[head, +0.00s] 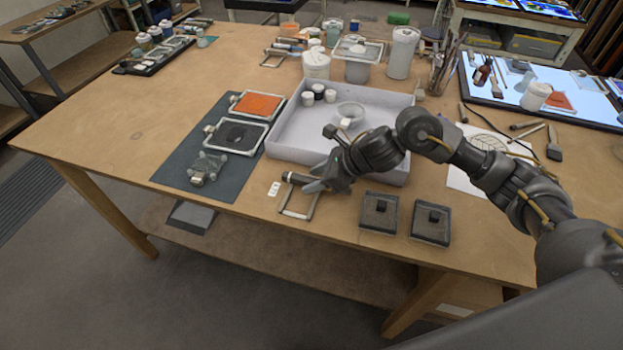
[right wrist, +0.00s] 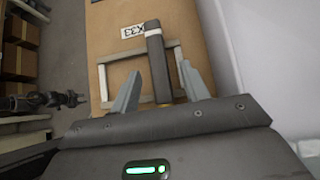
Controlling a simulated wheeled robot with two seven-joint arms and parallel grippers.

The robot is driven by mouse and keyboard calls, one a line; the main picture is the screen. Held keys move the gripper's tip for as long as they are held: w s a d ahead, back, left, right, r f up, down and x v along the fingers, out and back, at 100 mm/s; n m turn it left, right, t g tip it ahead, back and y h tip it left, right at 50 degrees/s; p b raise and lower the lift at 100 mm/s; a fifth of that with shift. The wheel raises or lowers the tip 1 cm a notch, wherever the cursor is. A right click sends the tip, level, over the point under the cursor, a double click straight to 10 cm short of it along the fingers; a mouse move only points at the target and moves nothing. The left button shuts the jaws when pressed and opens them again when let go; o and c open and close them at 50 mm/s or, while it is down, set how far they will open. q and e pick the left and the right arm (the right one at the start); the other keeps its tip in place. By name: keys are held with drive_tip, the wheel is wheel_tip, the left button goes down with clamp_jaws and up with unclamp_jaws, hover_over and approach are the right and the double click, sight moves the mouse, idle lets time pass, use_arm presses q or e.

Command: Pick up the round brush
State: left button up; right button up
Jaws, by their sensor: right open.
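The round brush shows in the head view as a short dark handle (head: 299,179) with a pale end, lying across a small metal frame (head: 297,214) near the table's front edge. In the right wrist view the brush (right wrist: 155,52) is a dark cylinder with a white band. My right gripper (head: 312,186) is at the brush's right end. In the right wrist view its fingers (right wrist: 160,72) are spread open, one on each side of the brush, with gaps visible. The end nearest my palm is partly hidden. A small dark arm-like part (right wrist: 50,100), probably my left arm, shows at the left.
A white tray (head: 292,143) with jars and a glass bowl stands just behind the brush. Two dark square blocks (head: 379,211) lie to the right. A dark mat (head: 225,185) with paint pads lies to the left. The table's front edge is close.

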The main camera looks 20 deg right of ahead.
clamp_jaws()
drive_tip(key=shift+r, duration=0.15)
idle(0.4)
drive_tip(key=shift+r+b, duration=0.3)
drive_tip(key=shift+b, duration=0.05)
wheel_tip(320, 180, up, 2)
drive_tip(key=shift+r+b, duration=0.2)
drive_tip(key=shift+b, duration=0.5)
drive_tip(key=s+a+r+p, duration=0.2)
drive_tip(key=s+r+p, duration=0.7)
drive_tip(key=s, duration=0.5)
drive_tip(key=shift+r+p, duration=0.4)
drive_tip(key=shift+p, duration=0.65)
